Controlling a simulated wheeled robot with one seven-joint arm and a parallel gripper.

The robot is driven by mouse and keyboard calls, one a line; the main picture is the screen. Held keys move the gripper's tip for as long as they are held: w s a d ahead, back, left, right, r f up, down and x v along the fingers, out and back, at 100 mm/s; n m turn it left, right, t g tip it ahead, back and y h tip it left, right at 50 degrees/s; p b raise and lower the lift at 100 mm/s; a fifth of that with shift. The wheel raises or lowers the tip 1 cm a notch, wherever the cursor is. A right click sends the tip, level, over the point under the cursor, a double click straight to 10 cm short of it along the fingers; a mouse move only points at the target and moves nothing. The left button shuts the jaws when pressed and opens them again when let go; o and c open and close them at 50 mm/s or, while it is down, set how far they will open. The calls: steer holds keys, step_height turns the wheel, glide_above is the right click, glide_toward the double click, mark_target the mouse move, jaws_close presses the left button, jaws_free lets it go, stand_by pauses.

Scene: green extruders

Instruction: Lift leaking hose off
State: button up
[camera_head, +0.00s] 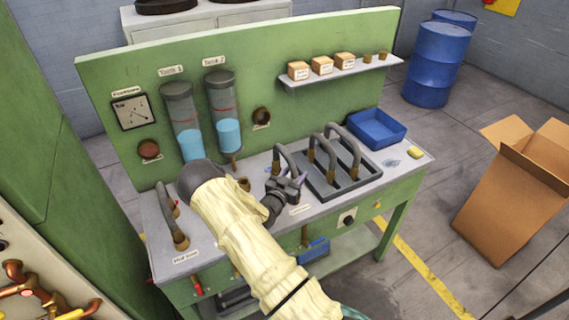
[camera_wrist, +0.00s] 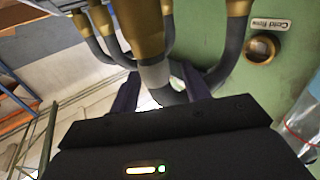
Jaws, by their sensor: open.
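My gripper (camera_head: 289,177) is over the bench, at the front left of the dark rack, and also shows in the wrist view (camera_wrist: 160,86). Its jaws are open. In the wrist view, a grey hose with a brass end (camera_wrist: 155,72) lies between or just beyond the two fingers; contact cannot be told. In the head view, a grey arched hose (camera_head: 284,155) rises right behind the gripper, its lower part partly hidden. Two more arched hoses (camera_head: 355,150) with brass ends stand on the rack (camera_head: 372,174). Another hose (camera_head: 165,208) is at the bench's left end. I cannot tell which one leaks.
The green back panel (camera_head: 300,45) carries two tanks (camera_head: 226,125) with blue liquid and a shelf (camera_head: 345,70) with small boxes. A blue bin (camera_head: 376,128), a wet patch (camera_head: 391,163) and a yellow sponge (camera_head: 416,153) are at the bench's right. A cardboard box (camera_head: 505,200) stands on the floor.

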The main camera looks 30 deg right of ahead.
steer(key=shift+c, duration=0.5)
jaws_close()
steer(key=shift+r, duration=0.15)
step_height(320, 180, up, 10)
steer(key=b, duration=0.3)
stand_by(0.5)
